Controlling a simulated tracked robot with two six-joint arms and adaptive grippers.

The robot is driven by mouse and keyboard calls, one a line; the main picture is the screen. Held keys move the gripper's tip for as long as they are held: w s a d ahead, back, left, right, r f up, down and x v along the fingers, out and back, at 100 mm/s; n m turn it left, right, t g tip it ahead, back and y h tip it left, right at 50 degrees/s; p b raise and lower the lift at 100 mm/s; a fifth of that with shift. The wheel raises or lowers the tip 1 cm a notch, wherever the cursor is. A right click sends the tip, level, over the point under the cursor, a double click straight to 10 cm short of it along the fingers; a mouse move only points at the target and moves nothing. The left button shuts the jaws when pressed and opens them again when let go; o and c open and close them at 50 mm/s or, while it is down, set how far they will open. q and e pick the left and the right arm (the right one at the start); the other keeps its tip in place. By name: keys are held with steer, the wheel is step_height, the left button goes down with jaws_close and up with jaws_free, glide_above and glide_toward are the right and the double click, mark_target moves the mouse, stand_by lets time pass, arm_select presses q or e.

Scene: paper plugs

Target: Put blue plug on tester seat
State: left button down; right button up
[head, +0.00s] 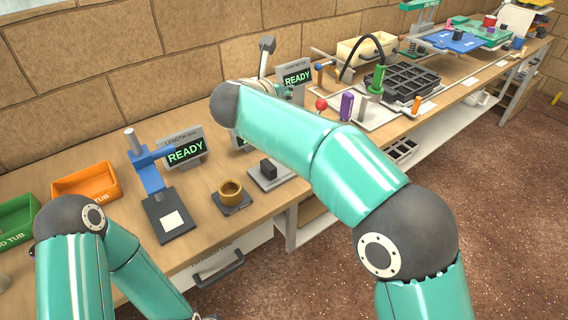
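I cannot make out a blue plug for certain. A length tester with a READY screen (185,151) stands at the left of the bench. Its blue stand (150,178) rises beside a white square (172,221) on a dark base plate. Nothing shows on the white square. A brown ring (231,190) sits on a small dark plate to its right. I cannot tell which of these is the tester seat. A second READY screen (297,78) stands further back, partly covered by my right arm. My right gripper is hidden behind that arm, and my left gripper is out of sight below.
A dark block on a grey plate (269,181) stands beside the ring. An orange tub (88,184) and a green tub (17,221) stand at the left. Further right are a purple peg (346,106), a green peg (377,79) and a black compartment tray (403,81). A brick wall backs the bench.

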steer(key=shift+f+b, duration=1.15)
steer(key=shift+f, duration=8.6)
steer(key=shift+f, duration=0.1)
steer(key=o, duration=1)
steer(key=shift+c, duration=0.2)
steer(key=shift+a, duration=0.1)
